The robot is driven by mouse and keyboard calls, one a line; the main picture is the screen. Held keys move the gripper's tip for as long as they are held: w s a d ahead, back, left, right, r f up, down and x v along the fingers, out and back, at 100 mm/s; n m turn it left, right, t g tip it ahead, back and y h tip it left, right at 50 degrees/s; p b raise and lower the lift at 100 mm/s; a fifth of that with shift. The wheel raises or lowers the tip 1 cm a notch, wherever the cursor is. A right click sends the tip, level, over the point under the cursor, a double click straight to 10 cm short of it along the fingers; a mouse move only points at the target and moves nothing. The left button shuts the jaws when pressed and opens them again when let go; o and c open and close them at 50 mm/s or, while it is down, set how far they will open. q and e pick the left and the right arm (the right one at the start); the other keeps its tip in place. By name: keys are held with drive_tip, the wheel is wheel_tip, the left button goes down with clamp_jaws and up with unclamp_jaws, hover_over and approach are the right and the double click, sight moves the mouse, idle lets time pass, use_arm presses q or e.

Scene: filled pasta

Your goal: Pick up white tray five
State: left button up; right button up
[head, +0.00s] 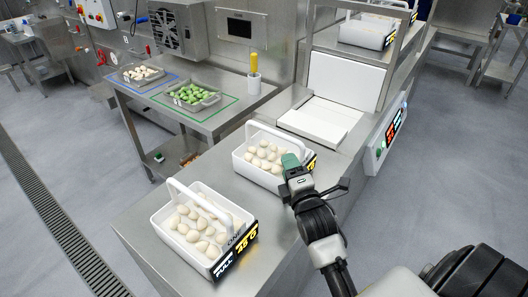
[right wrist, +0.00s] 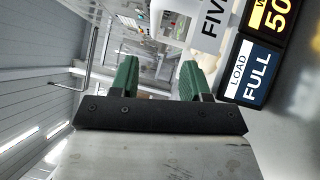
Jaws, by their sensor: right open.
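A white tray with an arched handle (head: 258,178), holding several pale round dough pieces, stands on the steel counter. In the right wrist view a white tray wall (right wrist: 208,28) reads "FIVE", beside a "LOAD FULL" sign; this appears to be the same tray. My right gripper (head: 291,161) is at that tray's right end, close to the handle, hiding part of its wall and sign. In the right wrist view its two green fingers (right wrist: 158,80) stand apart with nothing between them. Whether they touch the tray I cannot tell. My left gripper is not in view.
A second filled white tray (head: 170,233), with a "FULL" sign, stands nearer on the counter (head: 148,250). Another white tray (head: 362,38) is on the upper shelf. A side table (head: 205,125) holds trays of green and pale pieces and a yellow bottle (head: 254,68).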

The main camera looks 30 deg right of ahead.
sight(278, 136)
drive_tip(key=x, duration=0.3)
drive_tip(key=p+x, duration=0.1)
drive_tip(key=x, duration=0.2)
drive_tip(key=r+p+x, duration=0.1)
drive_tip(key=x, duration=0.2)
drive_tip(key=shift+w+d, duration=0.15)
drive_tip(key=shift+d, duration=0.05)
drive_tip(key=shift+w+d, duration=0.1)
drive_tip(key=shift+w, duration=0.45)
clamp_jaws()
